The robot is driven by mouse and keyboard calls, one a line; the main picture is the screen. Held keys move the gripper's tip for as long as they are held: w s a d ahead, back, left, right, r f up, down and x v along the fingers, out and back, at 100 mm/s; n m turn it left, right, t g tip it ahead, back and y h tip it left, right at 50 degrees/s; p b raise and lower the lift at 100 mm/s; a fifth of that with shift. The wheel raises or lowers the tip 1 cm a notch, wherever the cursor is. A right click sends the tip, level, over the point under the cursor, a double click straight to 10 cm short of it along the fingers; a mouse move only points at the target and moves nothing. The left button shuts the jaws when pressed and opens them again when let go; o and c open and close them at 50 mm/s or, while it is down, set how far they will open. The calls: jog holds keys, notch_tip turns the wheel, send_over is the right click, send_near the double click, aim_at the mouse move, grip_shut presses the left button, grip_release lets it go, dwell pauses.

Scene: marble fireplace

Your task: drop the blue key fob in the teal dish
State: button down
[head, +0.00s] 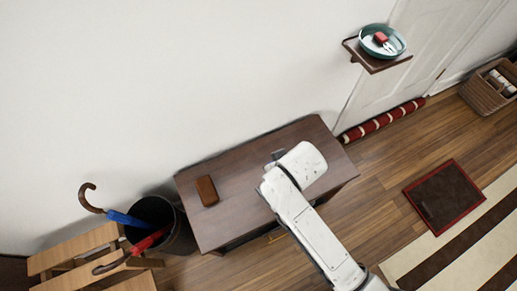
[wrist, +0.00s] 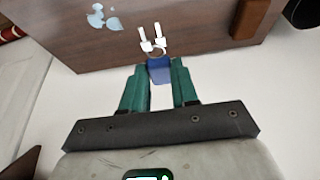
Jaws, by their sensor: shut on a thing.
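In the wrist view my gripper (wrist: 160,68) has its two green fingers closed on the blue key fob (wrist: 160,71). A ring with two pale keys (wrist: 152,41) hangs from the fob, seen against the dark wooden cabinet top. In the head view my white arm is over the right part of this cabinet (head: 237,228), and hides the fob and most of the gripper. The teal dish (head: 400,42) sits on a small wall shelf (head: 375,65) at upper right, apart from the gripper. A red fob (head: 380,37) with pale keys lies in the dish.
A brown block-like object (head: 207,191) lies on the cabinet's left part. Pale blue patches (wrist: 104,19) show on the cabinet top. A dark bin with umbrellas (head: 178,232) stands left. A red striped roll (head: 383,120) lies along the door. Wall between cabinet and shelf is clear.

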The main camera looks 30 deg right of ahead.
jog(key=s+a+f+b, duration=0.1)
jog(key=s+f+b, duration=0.5)
jog(key=s, duration=0.1)
jog(key=b, duration=0.2)
send_near(258, 174)
jog(key=shift+w+f+b, duration=0.9)
jog(key=shift+f, duration=0.15)
jog(key=shift+w+f, duration=0.15)
jog(key=shift+f, duration=0.1)
jog(key=shift+f+b, duration=0.7)
jog(key=shift+f, duration=0.8)
jog(key=shift+f, duration=0.1)
jog(key=c, duration=0.9)
grip_release()
jog(key=shift+o, duration=0.2)
